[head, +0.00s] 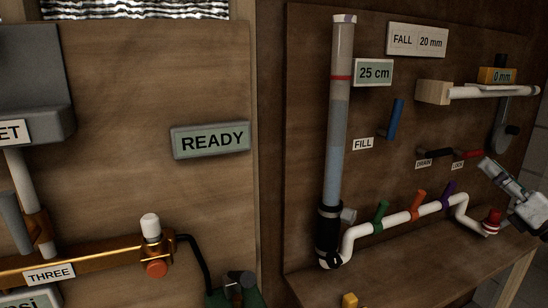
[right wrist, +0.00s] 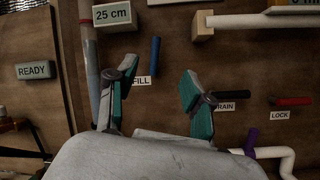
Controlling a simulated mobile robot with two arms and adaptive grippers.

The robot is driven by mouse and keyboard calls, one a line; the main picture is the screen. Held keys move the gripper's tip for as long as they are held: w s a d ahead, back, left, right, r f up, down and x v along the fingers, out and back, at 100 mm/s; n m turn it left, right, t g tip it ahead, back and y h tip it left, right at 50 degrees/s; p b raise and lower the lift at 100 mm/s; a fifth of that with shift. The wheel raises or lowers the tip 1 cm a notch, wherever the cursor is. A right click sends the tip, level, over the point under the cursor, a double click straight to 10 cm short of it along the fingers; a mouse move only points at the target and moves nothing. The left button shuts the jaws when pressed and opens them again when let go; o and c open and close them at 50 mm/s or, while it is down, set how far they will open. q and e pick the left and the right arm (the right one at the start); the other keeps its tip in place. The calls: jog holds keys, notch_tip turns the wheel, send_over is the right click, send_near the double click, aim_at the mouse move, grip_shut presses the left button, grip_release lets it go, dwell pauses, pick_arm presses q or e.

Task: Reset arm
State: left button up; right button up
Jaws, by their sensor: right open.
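My right gripper (head: 500,178) is at the right edge of the head view, in front of the right board, near the red cap (head: 492,217) at the pipe end. In the right wrist view the right gripper (right wrist: 158,73) has its two teal-padded fingers spread apart, with nothing between them. The blue FILL handle (right wrist: 154,56) shows behind, between the fingers. My left gripper is not in view.
The right board holds a clear water column (head: 338,130), the FILL handle (head: 395,119), a black DRAIN handle (head: 435,152), a red LOCK handle (head: 466,154) and a white pipe (head: 395,220) with coloured levers. A READY sign (head: 211,140) is on the left board.

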jog(key=s+a+f+m+g+h, duration=0.25)
jog(key=f+m+h, duration=0.25)
jog(key=f+m, duration=0.45)
jog(key=s+a+f+m+g+h, duration=0.1)
jog(key=s+a+f+m+h, duration=0.2)
jog(key=f+m, duration=0.65)
jog(key=s+a+f+m+g+h, duration=0.1)
jog(key=a+f+m+g+h, duration=0.15)
jog(key=f+m+h, duration=0.7)
jog(key=s+a+f+m+g+y, duration=0.35)
jog(key=s+a+f+g, duration=0.4)
jog(key=s, duration=0.55)
jog(key=s+a+f+m+g+y, duration=0.35)
jog(key=s+a+f, duration=0.55)
jog(key=s, duration=0.4)
notch_tip(320, 180, down, 25)
jog(key=s+d+g+p, duration=0.1)
jog(key=s+g+p, duration=0.1)
pick_arm(q)
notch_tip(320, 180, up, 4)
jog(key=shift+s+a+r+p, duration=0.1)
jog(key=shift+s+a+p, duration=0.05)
jog(key=shift+p, duration=0.95)
pick_arm(e)
jog(key=s+d+f, duration=0.3)
jog(key=s+f, duration=1.1)
jog(key=s, duration=0.2)
jog(key=shift+d+n+g, duration=0.2)
jog(key=shift+n+g, duration=0.2)
jog(key=shift+n, duration=0.05)
